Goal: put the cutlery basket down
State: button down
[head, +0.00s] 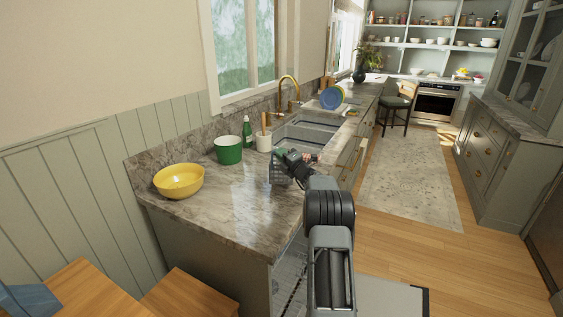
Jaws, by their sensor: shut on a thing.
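The cutlery basket (279,172) is a small grey basket at the right side of the marble counter, just in front of the sink. My gripper (287,160) is shut on it from the right, with the arm reaching in from the lower right. The gripper and arm hide part of the basket. I cannot tell whether its underside touches the counter (228,204).
A yellow bowl (178,181), a green pot (228,150), a green bottle (247,132) and a cream utensil holder (264,142) stand left of the basket. The sink (305,135) with a brass faucet (289,90) lies behind. The front counter is clear.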

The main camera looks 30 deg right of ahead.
notch_tip(320, 180, down, 3)
jog(key=shift+r, duration=0.1)
jog(key=c, duration=1.2)
grip_release()
jog(key=shift+s, duration=0.1)
